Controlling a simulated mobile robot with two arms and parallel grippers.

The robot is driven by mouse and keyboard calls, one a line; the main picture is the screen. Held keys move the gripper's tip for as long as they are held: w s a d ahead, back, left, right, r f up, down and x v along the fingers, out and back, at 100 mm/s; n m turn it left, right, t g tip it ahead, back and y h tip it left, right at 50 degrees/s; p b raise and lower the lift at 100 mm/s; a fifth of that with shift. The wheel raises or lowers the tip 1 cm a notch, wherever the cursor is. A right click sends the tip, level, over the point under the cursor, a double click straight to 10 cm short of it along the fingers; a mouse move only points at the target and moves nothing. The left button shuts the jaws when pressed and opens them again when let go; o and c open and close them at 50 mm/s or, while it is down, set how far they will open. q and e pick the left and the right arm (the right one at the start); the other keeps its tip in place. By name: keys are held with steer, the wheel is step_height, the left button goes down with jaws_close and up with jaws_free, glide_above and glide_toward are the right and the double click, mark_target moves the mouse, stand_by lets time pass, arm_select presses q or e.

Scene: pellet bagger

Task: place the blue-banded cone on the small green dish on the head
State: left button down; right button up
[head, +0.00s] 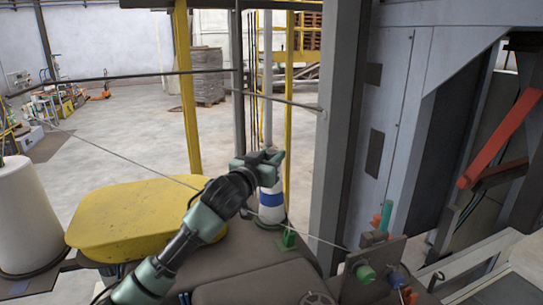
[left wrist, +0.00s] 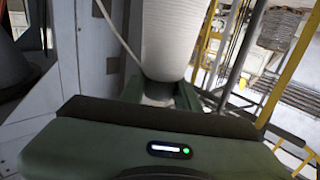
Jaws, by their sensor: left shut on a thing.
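The blue-banded cone (head: 271,199) is white with a blue band round its middle. It stands upright below my left gripper (head: 268,158) in the head view, at the back edge of the dark brown machine top. The gripper is shut on the cone's upper part. In the left wrist view the white cone (left wrist: 180,40) sits between the green fingers (left wrist: 160,92); its band is out of sight there. A small green part (head: 289,239) shows just in front of the cone's base; I cannot tell if it belongs to the dish. Whether the cone touches a dish is unclear. My right gripper is not in view.
A thin thread crosses the head view. A grey post (head: 342,130) rises right of the cone. Green and blue knobs (head: 365,273) sit on a bracket at lower right.

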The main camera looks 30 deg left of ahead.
arm_select(q)
steer(key=c, duration=1)
jaws_free()
steer(key=shift+r, duration=0.15)
steer(key=s+b, duration=0.1)
steer(key=s, duration=0.3)
steer(key=s+b, duration=0.2)
steer(key=s, duration=0.2)
steer(key=s+b, duration=0.1)
steer(key=s, duration=0.3)
steer(key=shift+d+b, duration=0.35)
